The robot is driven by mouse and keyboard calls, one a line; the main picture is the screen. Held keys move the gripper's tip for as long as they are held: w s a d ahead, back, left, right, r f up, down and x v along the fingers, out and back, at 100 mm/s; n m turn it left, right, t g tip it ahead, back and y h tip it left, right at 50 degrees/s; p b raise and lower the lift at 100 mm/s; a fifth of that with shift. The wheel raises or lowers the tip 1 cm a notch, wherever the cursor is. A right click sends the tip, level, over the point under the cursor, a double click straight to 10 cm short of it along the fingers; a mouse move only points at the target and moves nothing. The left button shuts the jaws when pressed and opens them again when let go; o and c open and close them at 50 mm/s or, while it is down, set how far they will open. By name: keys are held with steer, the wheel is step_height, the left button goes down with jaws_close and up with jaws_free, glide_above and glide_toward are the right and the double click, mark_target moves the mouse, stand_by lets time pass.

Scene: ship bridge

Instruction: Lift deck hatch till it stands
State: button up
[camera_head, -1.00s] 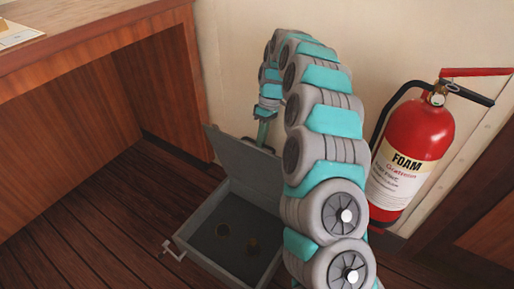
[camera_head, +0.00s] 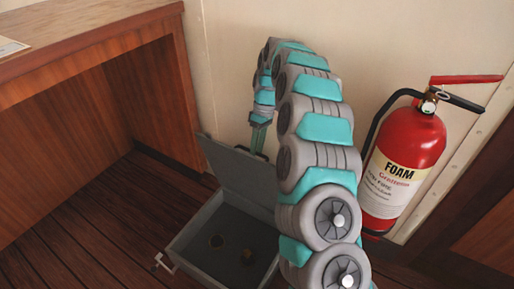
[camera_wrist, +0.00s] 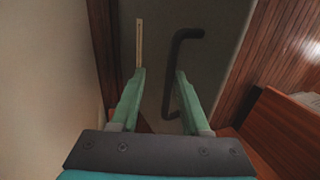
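The deck hatch lid (camera_head: 238,172) is grey and raised steeply at the back of its open frame (camera_head: 195,217), leaning toward the wall. In the wrist view, the lid's outer face (camera_wrist: 222,60) shows with a dark bar handle (camera_wrist: 187,36) on it. My gripper (camera_head: 258,148) is at the lid's top edge, partly hidden behind it in the head view. In the wrist view, my gripper (camera_wrist: 160,72) has its two green fingers apart. The handle is near the right finger and partly overlaps the gap; I cannot tell whether they touch.
A red foam extinguisher (camera_head: 402,165) hangs on the wall to the right of my arm. A wooden desk (camera_head: 95,50) stands at the left, with open floor before it. The cream wall (camera_head: 225,70) is close behind the lid. A small latch (camera_head: 163,262) sticks out at the frame's front left.

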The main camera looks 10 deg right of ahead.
steer(key=shift+r, duration=0.1)
steer(key=s+r, duration=0.2)
steer(key=s, duration=0.6)
steer(key=s+d+r, duration=0.1)
steer(key=s+r, duration=0.2)
steer(key=s, duration=0.5)
steer(key=shift+d+b, duration=0.3)
steer(key=shift+b, duration=0.1)
stand_by(0.6)
